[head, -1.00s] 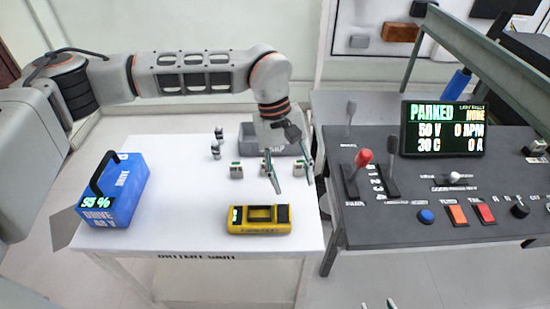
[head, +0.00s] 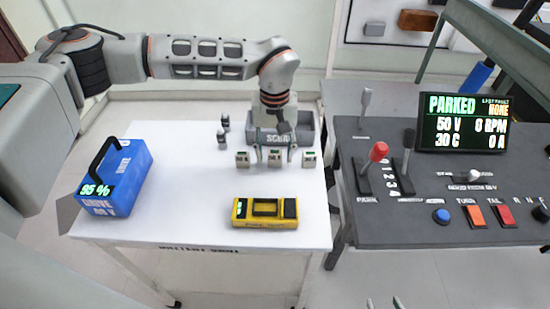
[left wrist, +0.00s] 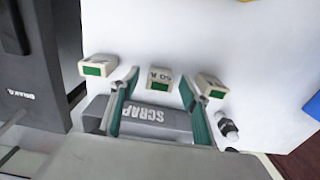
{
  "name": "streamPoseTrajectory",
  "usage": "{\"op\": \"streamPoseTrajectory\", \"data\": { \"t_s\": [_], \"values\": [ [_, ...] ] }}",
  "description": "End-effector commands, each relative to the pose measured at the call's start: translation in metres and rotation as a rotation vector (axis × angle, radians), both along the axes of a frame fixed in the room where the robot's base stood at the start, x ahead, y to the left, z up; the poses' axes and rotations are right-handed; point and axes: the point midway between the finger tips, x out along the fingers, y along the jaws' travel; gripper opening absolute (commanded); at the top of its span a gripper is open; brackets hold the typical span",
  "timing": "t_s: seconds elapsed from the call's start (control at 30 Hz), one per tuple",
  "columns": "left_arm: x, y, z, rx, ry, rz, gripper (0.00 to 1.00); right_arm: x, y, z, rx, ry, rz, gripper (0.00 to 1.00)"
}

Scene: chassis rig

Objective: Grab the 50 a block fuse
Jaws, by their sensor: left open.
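Three small white-and-green block fuses stand in a row on the white cart. The middle fuse (head: 276,159) has a marking that seems to read 50 A in the left wrist view (left wrist: 160,79). The other two are the left fuse (head: 242,159) and the right fuse (head: 308,159); their labels are too small to read. My left gripper (head: 275,154) is open, pointing down over the middle fuse. In the left wrist view its fingertips (left wrist: 159,80) are spread to either side of that fuse, with gaps. Only the tips of my right gripper (head: 384,303) show, apart, at the bottom edge.
A grey scrap bin (head: 302,130) stands just behind the fuses. Two small dark-and-white items (head: 223,131) stand left. A yellow device (head: 265,212) lies in front, and a blue drive battery (head: 118,180) is at the left. A control console (head: 430,220) adjoins the cart's right side.

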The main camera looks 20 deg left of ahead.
Motion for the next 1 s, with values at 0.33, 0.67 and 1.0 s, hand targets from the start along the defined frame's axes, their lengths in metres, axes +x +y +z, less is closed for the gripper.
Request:
{"op": "streamPoseTrajectory", "data": {
  "t_s": [0.33,0.67,1.0],
  "values": [
    [0.0,0.0,-0.005,-0.001,0.0,-0.001,0.35,0.0,-0.001,0.0,-0.002,0.0,0.0,0.4],
    [0.0,-0.001,-0.005,-0.001,0.0,-0.001,0.05,0.0,-0.001,-0.001,-0.002,0.0,0.0,0.4],
    [0.001,-0.001,0.01,-0.001,-0.004,-0.001,0.05,0.001,-0.002,0.0,-0.002,0.001,-0.001,0.4]
  ]
}}
